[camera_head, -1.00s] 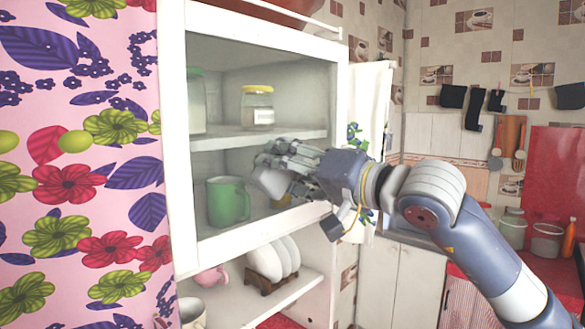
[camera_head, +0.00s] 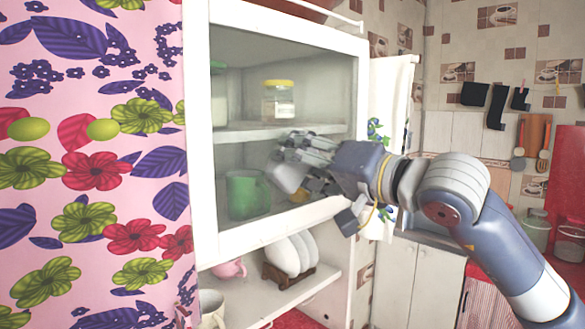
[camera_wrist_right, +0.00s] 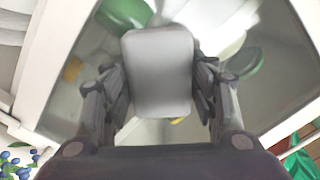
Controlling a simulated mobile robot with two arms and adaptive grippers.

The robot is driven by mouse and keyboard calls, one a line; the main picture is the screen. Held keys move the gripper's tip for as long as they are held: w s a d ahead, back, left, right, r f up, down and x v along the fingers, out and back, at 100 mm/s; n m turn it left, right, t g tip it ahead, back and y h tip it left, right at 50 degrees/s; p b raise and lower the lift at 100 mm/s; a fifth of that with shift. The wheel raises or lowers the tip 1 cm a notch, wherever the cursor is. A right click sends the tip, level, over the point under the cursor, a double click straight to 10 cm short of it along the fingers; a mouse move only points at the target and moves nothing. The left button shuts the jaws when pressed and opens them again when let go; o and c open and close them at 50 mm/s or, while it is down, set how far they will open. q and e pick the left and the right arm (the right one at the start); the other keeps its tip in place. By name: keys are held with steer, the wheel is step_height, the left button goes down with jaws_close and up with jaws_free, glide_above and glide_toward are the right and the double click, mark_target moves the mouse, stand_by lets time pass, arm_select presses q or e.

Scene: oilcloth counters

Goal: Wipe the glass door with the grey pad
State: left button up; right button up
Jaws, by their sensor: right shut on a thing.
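The glass door (camera_head: 240,75) is the hazy pane in a white frame on the front of a wall cabinet in the head view. It looks shut. My right gripper (camera_head: 290,165) is in front of the lower right part of the pane, shut on the grey pad (camera_head: 287,178). In the right wrist view the pad (camera_wrist_right: 158,72) sits between the two fingers, its broad face toward the camera. The pad is at or very near the glass; I cannot tell if it touches. My left gripper is not in view.
Behind the glass are a green mug (camera_head: 246,196) and a yellow-lidded jar (camera_head: 278,100). The open shelf below holds plates in a rack (camera_head: 290,277), a pink cup (camera_head: 229,269) and a white mug (camera_head: 211,308). A flowered curtain (camera_head: 95,160) hangs at the left.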

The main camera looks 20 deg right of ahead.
steer(key=shift+w+d, duration=1.85)
steer(key=shift+d, duration=2.65)
steer(key=shift+s+a, duration=0.8)
steer(key=shift+a, duration=1.1)
steer(key=shift+s+a, duration=0.75)
steer(key=shift+a, duration=1.1)
steer(key=shift+s+a, duration=0.8)
steer(key=shift+a, duration=1.1)
steer(key=shift+d, duration=0.1)
steer(key=shift+s+d+f+b, duration=0.1)
steer(key=shift+s+d+b, duration=0.15)
steer(key=shift+s+b, duration=0.3)
steer(key=shift+b+v, duration=0.75)
steer(key=shift+v, duration=1.65)
